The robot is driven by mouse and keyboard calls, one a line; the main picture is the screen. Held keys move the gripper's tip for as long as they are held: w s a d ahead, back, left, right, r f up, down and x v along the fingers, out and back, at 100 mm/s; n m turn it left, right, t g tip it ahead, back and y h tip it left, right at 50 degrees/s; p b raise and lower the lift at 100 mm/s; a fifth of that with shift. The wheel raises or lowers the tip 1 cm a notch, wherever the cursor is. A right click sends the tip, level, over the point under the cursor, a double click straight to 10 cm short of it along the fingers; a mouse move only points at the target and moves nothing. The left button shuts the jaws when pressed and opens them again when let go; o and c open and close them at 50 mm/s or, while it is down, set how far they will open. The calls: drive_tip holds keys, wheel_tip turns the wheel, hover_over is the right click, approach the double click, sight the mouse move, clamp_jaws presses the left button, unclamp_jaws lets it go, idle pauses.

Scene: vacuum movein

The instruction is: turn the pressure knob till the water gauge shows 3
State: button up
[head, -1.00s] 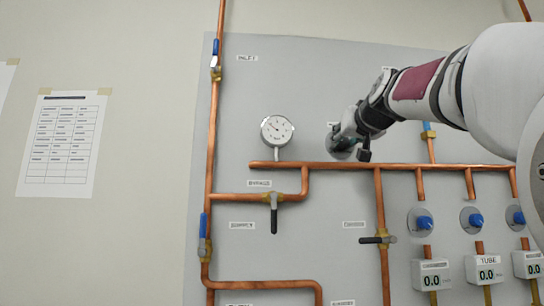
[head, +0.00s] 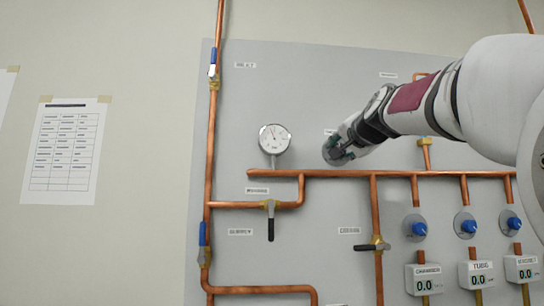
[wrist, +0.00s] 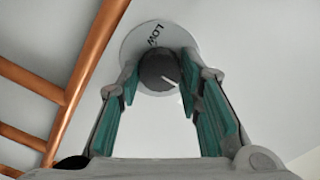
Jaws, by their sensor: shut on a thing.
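The pressure knob (wrist: 158,71) is a dark round knob with a white pointer line, on a pale round dial plate (wrist: 140,40) marked LOW. In the wrist view the line points toward the lower right. My gripper (wrist: 159,80) is shut on the knob, with a green-padded finger on each side. In the head view my gripper (head: 338,151) is at the panel and hides the knob. The round white water gauge (head: 274,139) stands on the copper pipe left of my gripper. Its dark needle points up and slightly left; the numbers are too small to read.
A horizontal copper pipe (head: 340,173) runs just below my gripper. Black-handled valves (head: 271,222) and blue knobs (head: 416,228) with digital displays (head: 427,281) reading 0.0 sit lower on the grey panel. A paper chart (head: 65,150) hangs on the wall at left.

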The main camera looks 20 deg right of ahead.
drive_tip(key=shift+m, duration=0.5)
drive_tip(key=o, duration=1.2)
drive_tip(key=shift+c, duration=0.2)
drive_tip(key=shift+s, duration=0.1)
drive_tip(key=v, duration=1.2)
drive_tip(key=shift+f, duration=0.1)
